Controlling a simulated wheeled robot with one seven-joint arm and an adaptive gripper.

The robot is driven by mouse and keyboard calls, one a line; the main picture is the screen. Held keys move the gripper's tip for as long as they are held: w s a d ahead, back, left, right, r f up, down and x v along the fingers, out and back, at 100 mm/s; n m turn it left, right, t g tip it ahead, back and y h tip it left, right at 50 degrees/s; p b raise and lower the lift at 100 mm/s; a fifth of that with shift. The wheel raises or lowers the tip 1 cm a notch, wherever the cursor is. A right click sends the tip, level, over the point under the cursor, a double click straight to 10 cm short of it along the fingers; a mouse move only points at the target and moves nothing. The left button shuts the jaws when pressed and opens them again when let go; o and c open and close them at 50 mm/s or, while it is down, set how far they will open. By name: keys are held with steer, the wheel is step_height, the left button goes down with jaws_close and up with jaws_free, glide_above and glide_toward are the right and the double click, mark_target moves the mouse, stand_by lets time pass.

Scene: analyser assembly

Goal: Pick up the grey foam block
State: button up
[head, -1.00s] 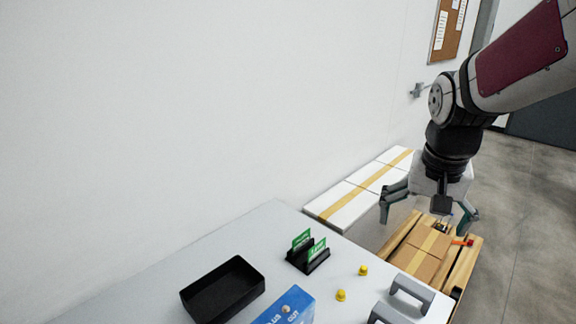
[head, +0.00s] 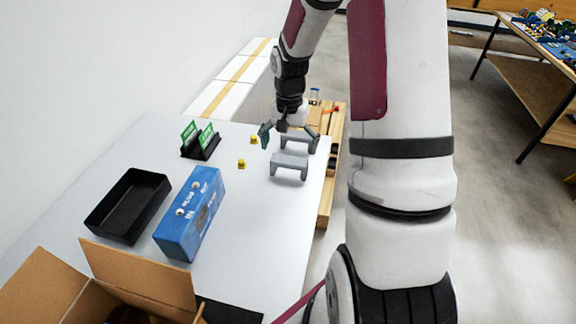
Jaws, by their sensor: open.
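I cannot make out a plain grey foam block for certain. Two grey bridge-shaped pieces stand near the table's right edge, a near one (head: 289,166) and a far one (head: 300,141). My gripper (head: 289,136) is open and points down, at or over the far grey piece. Its fingers are spread to either side, and nothing shows between them. I cannot tell how high it is above the piece. A cardboard box (head: 140,280) with open flaps stands at the table's near end; its inside is mostly hidden, with something dark in it.
The table (head: 235,205) also bears a black tray (head: 160,205), a blue box (head: 190,215), a black holder (head: 203,152) with green cards, and yellow pieces (head: 241,164). White boxes (head: 225,95) lie beyond, by the wall. A pallet (head: 327,200) stands right of the table.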

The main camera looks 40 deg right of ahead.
mark_target(289, 159)
steer(key=shift+w+d+f, duration=0.1)
steer(key=shift+f, duration=1.85)
steer(key=shift+w+f, duration=0.1)
steer(key=shift+f, duration=1.8)
steer(key=c, duration=0.7)
